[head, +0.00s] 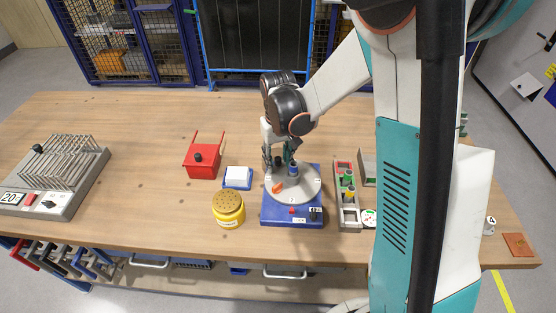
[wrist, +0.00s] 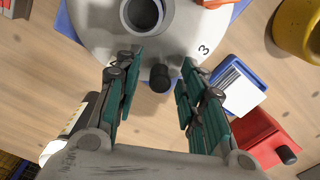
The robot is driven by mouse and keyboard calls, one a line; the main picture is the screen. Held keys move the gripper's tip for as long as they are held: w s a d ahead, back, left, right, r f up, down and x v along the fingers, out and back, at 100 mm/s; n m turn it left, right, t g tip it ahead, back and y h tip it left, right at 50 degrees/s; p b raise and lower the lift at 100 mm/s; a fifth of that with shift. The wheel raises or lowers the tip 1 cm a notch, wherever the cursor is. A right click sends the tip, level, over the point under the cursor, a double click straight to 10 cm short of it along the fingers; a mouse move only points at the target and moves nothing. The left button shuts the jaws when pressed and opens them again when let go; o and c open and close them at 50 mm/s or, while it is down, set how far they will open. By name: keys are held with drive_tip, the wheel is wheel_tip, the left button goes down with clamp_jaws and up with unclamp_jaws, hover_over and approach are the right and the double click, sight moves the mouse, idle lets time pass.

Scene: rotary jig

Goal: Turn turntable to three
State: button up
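The turntable (head: 303,190) is a round grey disc on a blue base (head: 290,215), with a grey-blue hub (head: 293,169) standing at its middle. The disc also shows in the wrist view (wrist: 95,25), where a printed 3 (wrist: 204,49) is on its rim and another mark is partly hidden by a finger. A black knob (wrist: 160,78) stands out at the disc's rim. My gripper (wrist: 161,72) is open, with one finger on each side of the knob and gaps between. In the head view my gripper (head: 281,153) is over the disc's far side.
An orange pointer-like piece (head: 277,187) lies at the disc's left. A yellow pot (head: 228,209), a white-and-blue block (head: 237,177) and a red box (head: 202,160) stand left. A grey tray (head: 348,214) stands close right. The table's left middle is clear.

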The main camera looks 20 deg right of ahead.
sight(276, 186)
clamp_jaws()
drive_tip(key=shift+a+n, duration=0.15)
drive_tip(key=shift+n, duration=0.15)
drive_tip(key=shift+s+a+n, duration=0.35)
drive_tip(key=shift+a+n, duration=0.15)
drive_tip(key=shift+n, duration=0.5)
drive_tip(key=shift+s+a+n, duration=0.35)
drive_tip(key=shift+a+n, duration=0.1)
drive_tip(key=shift+n, duration=0.55)
drive_tip(key=shift+s+a+n, duration=0.3)
drive_tip(key=shift+s+n, duration=0.15)
drive_tip(key=shift+n, duration=0.5)
drive_tip(key=shift+s+a+n, duration=0.3)
drive_tip(key=shift+s+n, duration=0.15)
drive_tip(key=shift+n, duration=0.5)
drive_tip(key=shift+s+a+n+b, duration=0.2)
drive_tip(key=shift+s+n, duration=0.45)
drive_tip(key=shift+n, duration=0.5)
drive_tip(key=shift+s+a+n+b, duration=0.15)
drive_tip(key=shift+s+n, duration=0.5)
drive_tip(key=shift+n, duration=0.5)
drive_tip(key=shift+s+d+n, duration=0.15)
drive_tip(key=shift+s+n, duration=0.45)
drive_tip(key=shift+n, duration=0.55)
drive_tip(key=shift+s+d+n, duration=0.1)
drive_tip(key=shift+s+n, duration=0.5)
drive_tip(key=shift+n, duration=0.55)
drive_tip(key=shift+s, duration=0.15)
